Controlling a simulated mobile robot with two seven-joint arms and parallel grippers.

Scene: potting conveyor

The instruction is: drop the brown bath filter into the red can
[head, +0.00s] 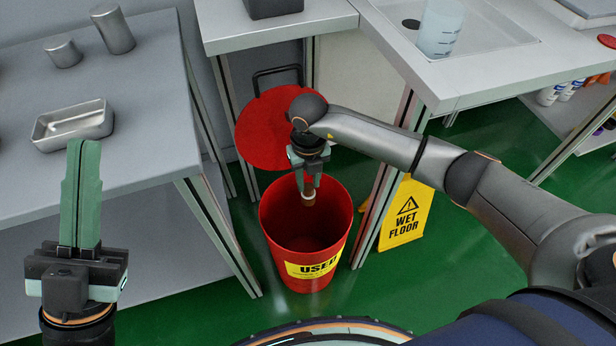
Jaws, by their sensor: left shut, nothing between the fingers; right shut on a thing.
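The red can (338,245) stands on the green floor with its mouth open and a yellow "USED" label on its front. Its round red lid (262,135) is tilted up behind the can. My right gripper (308,190) points down over the can's mouth, shut on the brown bath filter (309,199). The filter is small, brown with a pale band, and hangs at about the far part of the opening. My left gripper (84,150) is shut and empty, pointing up at the lower left in front of the grey table.
A grey table (140,150) at left holds a metal tray (73,126) and two metal cylinders. A sink counter (480,75) with a clear beaker (439,28) is at upper right. A yellow wet-floor sign (405,213) stands right of the can.

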